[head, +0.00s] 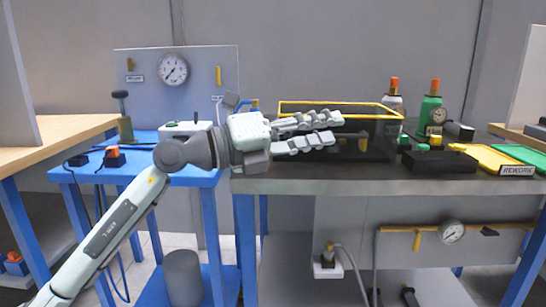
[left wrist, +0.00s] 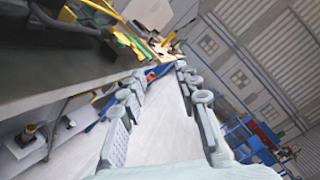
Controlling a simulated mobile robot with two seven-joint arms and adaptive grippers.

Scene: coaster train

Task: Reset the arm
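My left arm reaches in from the lower left in the head view. My left gripper (head: 338,129) points to the right, in front of a black crate with a yellow rim (head: 345,104) on the grey bench. Its two fingers are apart with nothing between them. The left wrist view also shows the gripper (left wrist: 160,72) open and empty, with the bench's edge to the left. Whether the gripper touches the crate I cannot tell. My right gripper is in neither view.
The grey bench (head: 290,184) holds a green cylinder (head: 431,115), a black block (head: 438,162) and yellow and green trays at right. A blue table (head: 190,178) with small devices stands at left, before a gauge panel (head: 205,75). A wooden table (head: 62,140) is further left.

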